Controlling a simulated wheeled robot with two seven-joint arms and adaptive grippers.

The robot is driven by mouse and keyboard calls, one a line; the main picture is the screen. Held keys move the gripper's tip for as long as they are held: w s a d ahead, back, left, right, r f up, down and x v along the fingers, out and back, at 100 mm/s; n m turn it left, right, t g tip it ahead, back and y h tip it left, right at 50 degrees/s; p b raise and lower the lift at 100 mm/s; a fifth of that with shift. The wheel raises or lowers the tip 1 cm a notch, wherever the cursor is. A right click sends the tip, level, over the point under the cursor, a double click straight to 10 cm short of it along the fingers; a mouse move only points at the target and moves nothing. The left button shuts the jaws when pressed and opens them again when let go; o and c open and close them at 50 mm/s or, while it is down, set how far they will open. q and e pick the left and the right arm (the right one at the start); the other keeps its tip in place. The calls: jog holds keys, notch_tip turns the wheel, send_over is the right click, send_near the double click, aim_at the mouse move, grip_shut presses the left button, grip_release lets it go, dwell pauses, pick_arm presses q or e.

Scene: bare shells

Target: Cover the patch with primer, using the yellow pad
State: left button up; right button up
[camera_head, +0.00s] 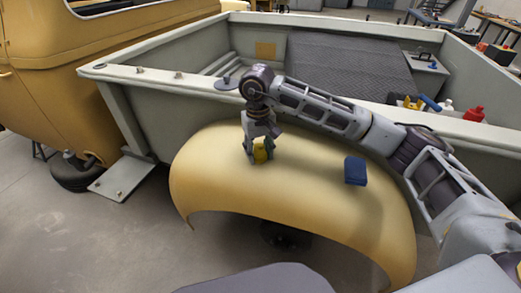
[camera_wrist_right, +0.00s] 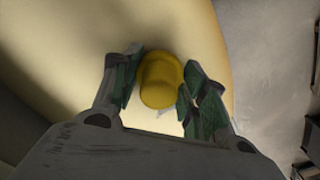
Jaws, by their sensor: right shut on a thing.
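My right gripper (camera_head: 257,148) reaches over the yellow fender and is shut on the yellow pad (camera_head: 261,153), close above or on the fender's top. In the right wrist view the yellow pad (camera_wrist_right: 160,80) sits between the two green-lined fingers of the right gripper (camera_wrist_right: 158,72). A small pale area, perhaps the patch or primer (camera_wrist_right: 167,113), shows just beside the pad. The pad and fingers hide most of the surface there, and I cannot tell whether the pad touches it. My left gripper is not in view.
A blue block (camera_head: 355,170) rests on the fender (camera_head: 215,175), right of the gripper. The truck bed wall (camera_head: 180,120) rises behind. Red and white bottles (camera_head: 474,113) and tools stand at the right. A small grey disc-shaped thing (camera_head: 226,84) is on the bed rim.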

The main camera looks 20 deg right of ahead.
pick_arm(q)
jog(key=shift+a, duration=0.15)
pick_arm(e)
jog(key=shift+s+f, duration=0.1)
jog(key=shift+f, duration=0.1)
jog(key=shift+a, duration=0.1)
jog(key=shift+w+a+r, duration=0.1)
jog(key=shift+w+a, duration=0.6)
jog(key=shift+a, duration=0.3)
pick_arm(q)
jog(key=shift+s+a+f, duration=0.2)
pick_arm(e)
jog(key=shift+w+d, duration=0.1)
jog(key=shift+w, duration=0.05)
pick_arm(q)
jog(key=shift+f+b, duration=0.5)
jog(key=shift+b, duration=0.15)
pick_arm(e)
jog(key=shift+w+d+r, duration=0.1)
jog(key=shift+w+d, duration=0.35)
jog(key=shift+w, duration=0.2)
jog(key=shift+w+d+r, duration=0.1)
jog(key=shift+w+d, duration=0.35)
jog(key=shift+w, duration=0.2)
